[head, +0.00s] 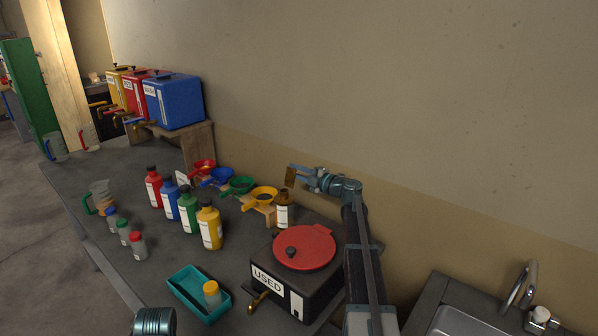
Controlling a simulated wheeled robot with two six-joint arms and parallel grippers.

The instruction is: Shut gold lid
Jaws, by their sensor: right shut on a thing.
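My right gripper (300,177) reaches over the back of the bench from the right and is shut on a small flat gold-brown piece (290,178), which stands on edge at its tips. I cannot tell for sure that this piece is the gold lid. A brown bottle with a pale label (284,214) stands just below it, apart from the gripper. The black box marked USED (276,279) has a round red lid (304,247) lying on its top and a brass tap at its front. My left gripper is out of view.
Red, blue, green and yellow bottles (210,228) stand left of the box, with coloured funnels (261,195) behind. A teal tray (187,290) holds a yellow-capped jar. Colored tanks (173,101) stand at the back left. A sink (470,321) is at right.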

